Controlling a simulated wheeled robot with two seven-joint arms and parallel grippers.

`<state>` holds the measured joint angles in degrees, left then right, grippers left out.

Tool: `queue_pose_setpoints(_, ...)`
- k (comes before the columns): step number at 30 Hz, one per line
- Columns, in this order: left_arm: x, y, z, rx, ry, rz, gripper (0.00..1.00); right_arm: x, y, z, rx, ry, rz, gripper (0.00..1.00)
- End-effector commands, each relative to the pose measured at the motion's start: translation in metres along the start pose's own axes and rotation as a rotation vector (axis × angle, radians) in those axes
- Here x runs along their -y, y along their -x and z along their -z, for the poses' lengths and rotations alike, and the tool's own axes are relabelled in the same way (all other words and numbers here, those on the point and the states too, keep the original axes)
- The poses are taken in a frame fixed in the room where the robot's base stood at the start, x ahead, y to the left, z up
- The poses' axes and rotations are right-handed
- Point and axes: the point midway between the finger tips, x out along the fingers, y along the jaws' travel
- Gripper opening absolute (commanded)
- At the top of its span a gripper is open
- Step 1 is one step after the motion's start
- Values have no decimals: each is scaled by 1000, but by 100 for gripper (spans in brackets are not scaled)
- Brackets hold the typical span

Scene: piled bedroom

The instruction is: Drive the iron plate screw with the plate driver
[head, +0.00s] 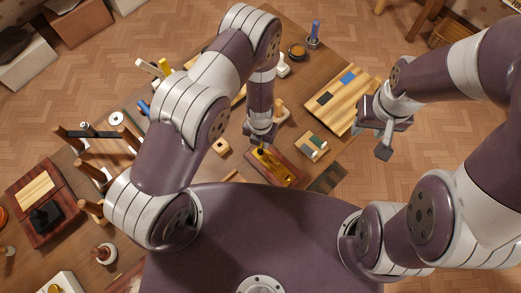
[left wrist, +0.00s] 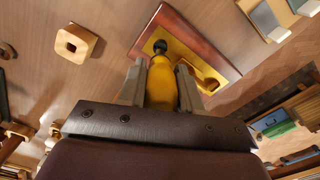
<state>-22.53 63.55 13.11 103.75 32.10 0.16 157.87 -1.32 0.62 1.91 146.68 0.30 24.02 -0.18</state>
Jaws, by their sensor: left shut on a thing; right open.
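My left gripper (head: 261,134) is shut on the yellow-handled plate driver; the handle (left wrist: 164,82) shows upright between its fingers (left wrist: 160,88) in the left wrist view. A dark round piece (left wrist: 160,46) shows at the driver's far end, over a red-brown wooden board (left wrist: 185,22) that carries a yellow plate (left wrist: 207,72). In the head view the board (head: 255,169) lies right below the left gripper. The screw is hidden or too small to make out, and I cannot tell whether the driver touches it. My right gripper (head: 384,140) is open and empty, right of the table.
A striped wooden board (head: 337,103) and a small block tray (head: 311,147) lie right of the plate board. A small square wooden piece with a hole (head: 220,147) lies to its left. A wooden rack (head: 103,150) and a dark-red board (head: 38,231) fill the left side.

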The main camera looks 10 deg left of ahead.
Motion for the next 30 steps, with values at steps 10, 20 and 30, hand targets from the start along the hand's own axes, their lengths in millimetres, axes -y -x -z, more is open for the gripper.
queue_pose_setpoints(10,0,-4,0,0,0,0,0,0,0,0,0,0,0,43)
queue_pose_setpoints(20,0,-4,0,0,0,0,63,0,0,0,0,0,0,43)
queue_pose_setpoints(30,0,-4,0,0,0,0,85,0,0,0,0,0,0,43)
